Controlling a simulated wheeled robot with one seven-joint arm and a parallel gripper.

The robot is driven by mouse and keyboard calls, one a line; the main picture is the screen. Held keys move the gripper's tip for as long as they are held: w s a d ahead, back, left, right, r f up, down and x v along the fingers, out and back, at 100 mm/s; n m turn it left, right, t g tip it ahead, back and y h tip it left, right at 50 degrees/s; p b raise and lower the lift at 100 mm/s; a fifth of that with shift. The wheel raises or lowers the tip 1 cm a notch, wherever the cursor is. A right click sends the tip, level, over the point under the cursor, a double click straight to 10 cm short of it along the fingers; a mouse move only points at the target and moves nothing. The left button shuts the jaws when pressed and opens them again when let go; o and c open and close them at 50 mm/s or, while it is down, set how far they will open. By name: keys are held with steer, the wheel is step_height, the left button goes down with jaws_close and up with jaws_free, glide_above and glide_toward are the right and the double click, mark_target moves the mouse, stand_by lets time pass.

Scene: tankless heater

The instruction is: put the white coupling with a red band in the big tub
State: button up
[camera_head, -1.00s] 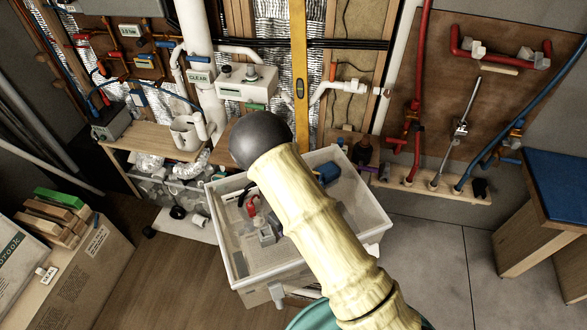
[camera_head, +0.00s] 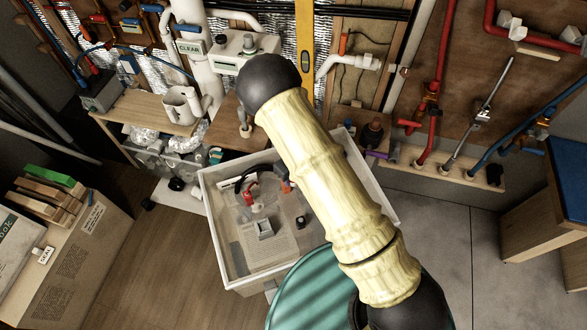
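The big tub (camera_head: 215,232) is a pale, see-through open box on the floor in the middle of the head view. It holds a red piece (camera_head: 251,193), a small grey-white block (camera_head: 265,229) and other small parts. My arm crosses in front of its right side and hides part of it. I cannot make out a white coupling with a red band for certain; the red piece is too small to identify. My gripper is not visible; only my yellowish arm sleeve and dark joints show.
A wooden shelf (camera_head: 150,111) with a white mug (camera_head: 181,106) stands behind the tub at left. A cardboard box (camera_head: 75,250) is at left, and a blue-topped bench (camera_head: 570,180) at right. A pipe rack (camera_head: 450,172) stands behind right. Grey floor at right is clear.

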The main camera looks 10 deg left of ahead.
mark_target(292, 205)
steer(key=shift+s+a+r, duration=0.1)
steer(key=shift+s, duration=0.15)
steer(key=shift+p, duration=0.3)
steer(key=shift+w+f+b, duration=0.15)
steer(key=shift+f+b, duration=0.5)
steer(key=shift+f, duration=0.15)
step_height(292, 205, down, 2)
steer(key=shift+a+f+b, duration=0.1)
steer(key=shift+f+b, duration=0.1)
steer(key=shift+b, duration=0.65)
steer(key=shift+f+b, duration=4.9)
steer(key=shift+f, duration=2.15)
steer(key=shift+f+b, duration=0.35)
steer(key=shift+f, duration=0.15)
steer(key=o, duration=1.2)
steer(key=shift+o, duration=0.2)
